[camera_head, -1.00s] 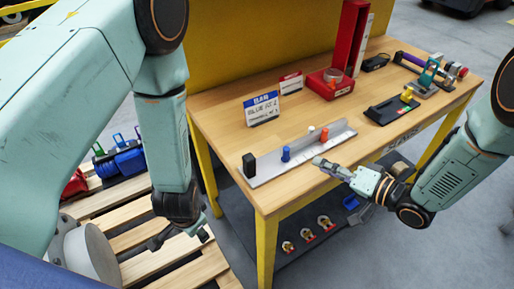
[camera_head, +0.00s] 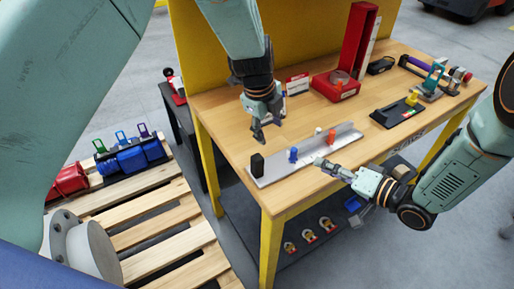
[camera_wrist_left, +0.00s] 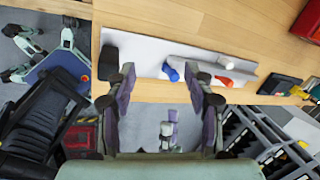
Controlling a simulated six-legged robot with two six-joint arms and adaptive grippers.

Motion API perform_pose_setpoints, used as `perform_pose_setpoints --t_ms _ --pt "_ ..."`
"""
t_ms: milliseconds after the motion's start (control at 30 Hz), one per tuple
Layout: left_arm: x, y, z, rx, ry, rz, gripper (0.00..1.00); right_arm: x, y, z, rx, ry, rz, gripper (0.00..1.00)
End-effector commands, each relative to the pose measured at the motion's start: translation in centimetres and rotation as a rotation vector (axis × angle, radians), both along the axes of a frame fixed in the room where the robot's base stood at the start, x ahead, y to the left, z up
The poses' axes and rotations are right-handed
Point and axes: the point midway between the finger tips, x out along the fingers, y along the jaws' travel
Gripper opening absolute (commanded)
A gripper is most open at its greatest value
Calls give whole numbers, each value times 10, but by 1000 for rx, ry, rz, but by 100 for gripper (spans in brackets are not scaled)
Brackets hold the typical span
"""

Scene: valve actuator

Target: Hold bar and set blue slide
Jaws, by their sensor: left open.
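The grey metal bar (camera_head: 310,158) lies along the front part of the wooden table. On it are a black block (camera_head: 257,164) at the left end, the blue slide (camera_head: 293,154) and an orange slide (camera_head: 332,136). My left gripper (camera_head: 258,136) is open and empty above the table, behind the bar's left part. In the left wrist view the bar (camera_wrist_left: 150,52) and the blue slide (camera_wrist_left: 171,73) show beyond the open fingers. My right gripper (camera_head: 322,163) is at the table's front edge, close to the bar's front side; its finger gap is too small to judge.
A yellow panel (camera_head: 300,30) rises at the back. Wooden pallets (camera_head: 150,215) lie at the left.

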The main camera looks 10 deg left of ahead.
Motion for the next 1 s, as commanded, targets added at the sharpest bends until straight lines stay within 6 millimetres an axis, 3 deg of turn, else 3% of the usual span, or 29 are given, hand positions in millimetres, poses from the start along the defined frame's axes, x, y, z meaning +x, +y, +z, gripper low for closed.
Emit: perform_pose_setpoints --t_ms 100,300,467,800,1000 --pt "-34 4 -13 86 117 -178 53 0 0 0 0 1 -2 38" --pt "-61 13 -22 151 214 -304 53 0 0 0 1 1 0 38" --pt "-63 14 -36 156 222 -312 53 0 0 0 0 0 0 38" --pt "-63 14 -85 153 220 -309 53 0 0 0 0 1 -2 38" --pt "-62 14 -98 154 218 -308 53 0 0 0 0 -1 -1 38"
